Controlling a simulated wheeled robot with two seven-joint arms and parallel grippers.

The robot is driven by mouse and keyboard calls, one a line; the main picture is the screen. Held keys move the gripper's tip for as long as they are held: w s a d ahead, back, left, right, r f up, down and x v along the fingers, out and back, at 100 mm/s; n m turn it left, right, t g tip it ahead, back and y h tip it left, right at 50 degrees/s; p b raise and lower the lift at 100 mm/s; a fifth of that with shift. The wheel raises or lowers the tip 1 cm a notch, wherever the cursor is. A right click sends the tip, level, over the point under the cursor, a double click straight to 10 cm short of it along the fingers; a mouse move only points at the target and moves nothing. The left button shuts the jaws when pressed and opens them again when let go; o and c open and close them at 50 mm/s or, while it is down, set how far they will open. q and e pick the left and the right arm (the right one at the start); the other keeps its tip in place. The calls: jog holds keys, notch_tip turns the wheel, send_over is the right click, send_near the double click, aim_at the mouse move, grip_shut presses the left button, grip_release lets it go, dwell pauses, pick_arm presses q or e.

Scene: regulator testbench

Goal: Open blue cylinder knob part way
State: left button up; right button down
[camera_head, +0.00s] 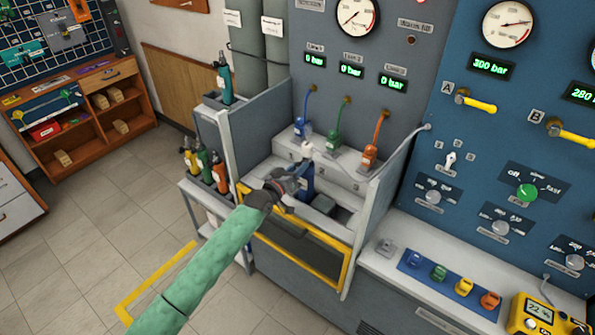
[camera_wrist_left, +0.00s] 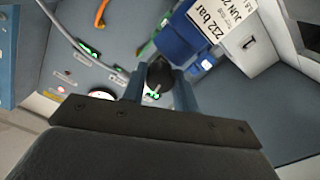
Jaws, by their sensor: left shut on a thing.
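The blue cylinder (camera_head: 307,183) stands in the testbench bay, partly hidden by my left gripper (camera_head: 290,184). Whether the knob has turned cannot be told. My right gripper is not in view.
The grey bay (camera_head: 265,122) has side walls and a yellow-edged front panel (camera_head: 293,246). Blue (camera_head: 303,124), green (camera_head: 334,136) and orange (camera_head: 371,153) hose fittings stand on the ledge behind. A rack with several bottles (camera_head: 205,165) stands left.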

pick_arm(q)
jog(key=n+b, duration=0.1)
jog(key=n, duration=0.2)
jog(key=shift+f, duration=0.1)
jog(key=shift+n, duration=0.8)
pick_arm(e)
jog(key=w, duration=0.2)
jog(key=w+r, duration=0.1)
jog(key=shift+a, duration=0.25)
pick_arm(q)
jog(key=shift+n, duration=0.3)
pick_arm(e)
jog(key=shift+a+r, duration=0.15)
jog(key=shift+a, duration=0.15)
